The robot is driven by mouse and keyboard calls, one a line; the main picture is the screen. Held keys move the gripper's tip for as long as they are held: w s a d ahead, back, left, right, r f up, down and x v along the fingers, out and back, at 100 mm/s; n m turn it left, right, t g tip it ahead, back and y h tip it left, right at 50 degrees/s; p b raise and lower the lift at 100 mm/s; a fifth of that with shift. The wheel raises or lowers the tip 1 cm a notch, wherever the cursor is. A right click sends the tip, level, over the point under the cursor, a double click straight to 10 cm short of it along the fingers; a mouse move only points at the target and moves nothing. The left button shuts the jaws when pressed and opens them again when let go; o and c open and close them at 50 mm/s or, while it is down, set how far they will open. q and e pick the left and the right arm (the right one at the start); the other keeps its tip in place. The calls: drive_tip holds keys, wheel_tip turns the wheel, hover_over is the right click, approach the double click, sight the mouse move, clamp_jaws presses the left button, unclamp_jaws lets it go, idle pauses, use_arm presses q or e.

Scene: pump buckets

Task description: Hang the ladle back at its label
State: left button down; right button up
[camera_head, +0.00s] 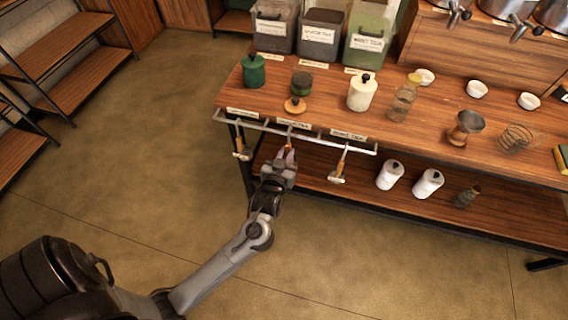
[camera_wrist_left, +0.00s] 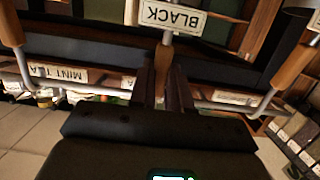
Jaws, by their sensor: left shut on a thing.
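My left gripper (camera_head: 288,157) is at the middle of the rail (camera_head: 316,139) on the table's front edge, below the middle label (camera_head: 292,124). It is shut on the ladle, whose wooden handle shows as a small strip (camera_wrist_left: 163,60) between the fingers (camera_wrist_left: 166,88) in the left wrist view. A label reading BLACK (camera_wrist_left: 171,17) shows inverted just above the fingers there. The ladle's bowl is hidden by my gripper, and I cannot tell whether its top is over the rail. My right gripper is out of view.
Two other ladles hang from the rail, one on the left (camera_head: 241,150) and one on the right (camera_head: 338,168). Jars, cups and a whisk stand on the wooden table (camera_head: 430,140). White canisters (camera_head: 389,176) stand on the lower shelf. The floor in front is clear.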

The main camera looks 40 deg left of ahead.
use_arm(q)
drive_tip(key=shift+w+a+f, duration=0.1)
drive_tip(key=shift+w+a, duration=0.05)
drive_tip(key=shift+w, duration=0.2)
drive_tip(key=shift+f+b, duration=0.75)
drive_tip(key=shift+f, duration=0.5)
drive_tip(key=c, duration=1)
unclamp_jaws()
drive_tip(key=shift+s, duration=0.1)
